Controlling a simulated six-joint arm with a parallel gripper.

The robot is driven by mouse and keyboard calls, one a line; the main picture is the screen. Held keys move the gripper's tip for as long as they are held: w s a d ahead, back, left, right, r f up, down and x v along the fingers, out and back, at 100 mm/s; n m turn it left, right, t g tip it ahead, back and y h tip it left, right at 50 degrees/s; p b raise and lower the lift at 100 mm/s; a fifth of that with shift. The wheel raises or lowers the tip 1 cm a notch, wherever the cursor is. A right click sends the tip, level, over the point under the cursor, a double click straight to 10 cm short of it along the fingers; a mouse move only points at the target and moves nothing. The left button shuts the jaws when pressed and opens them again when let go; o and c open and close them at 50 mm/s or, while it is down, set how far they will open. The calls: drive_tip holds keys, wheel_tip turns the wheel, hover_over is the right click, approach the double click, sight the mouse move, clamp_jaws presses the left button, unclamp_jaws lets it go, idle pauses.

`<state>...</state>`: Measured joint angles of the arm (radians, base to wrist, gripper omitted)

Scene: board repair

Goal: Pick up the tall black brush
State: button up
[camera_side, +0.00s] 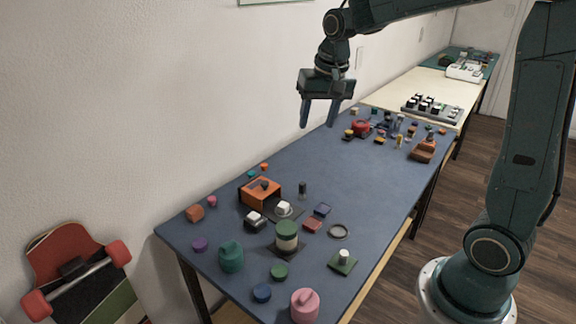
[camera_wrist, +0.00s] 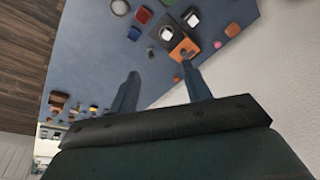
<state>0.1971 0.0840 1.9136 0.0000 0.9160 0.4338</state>
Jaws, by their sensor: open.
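A small upright dark piece (camera_side: 302,190), which looks like the tall black brush, stands on the blue table just right of the orange box. In the wrist view it appears to be the small dark spot (camera_wrist: 150,53) between and beyond my fingers, too small to make out in detail. My gripper (camera_side: 319,124) hangs in the air over the wall side of the table, well above and behind the dark piece. Its two fingers also show in the wrist view (camera_wrist: 160,70), spread apart with nothing between them.
The blue table (camera_side: 345,175) has a clear middle. An orange box (camera_side: 261,193), a green-topped jar (camera_side: 287,237), a dark green pot (camera_side: 231,257) and a pink weight (camera_side: 305,306) stand near the front. Small parts cluster at the far end. The wall borders the left side.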

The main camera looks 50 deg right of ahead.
drive_tip(key=w+d+f+m+g, duration=0.1)
drive_tip(key=w+d+f+m, duration=0.2)
drive_tip(key=w+d+f, duration=0.3)
drive_tip(key=m+g, duration=0.2)
drive_tip(key=m, duration=0.1)
approach(302, 183)
drive_tip(key=shift+s+d+f, duration=0.1)
drive_tip(key=shift+f, duration=1.75)
drive_tip(key=shift+s+d+f, duration=0.1)
drive_tip(key=shift+f, duration=1.75)
drive_tip(key=shift+f, duration=0.1)
drive_tip(key=shift+f, duration=2.5)
drive_tip(key=shift+c, duration=0.2)
clamp_jaws()
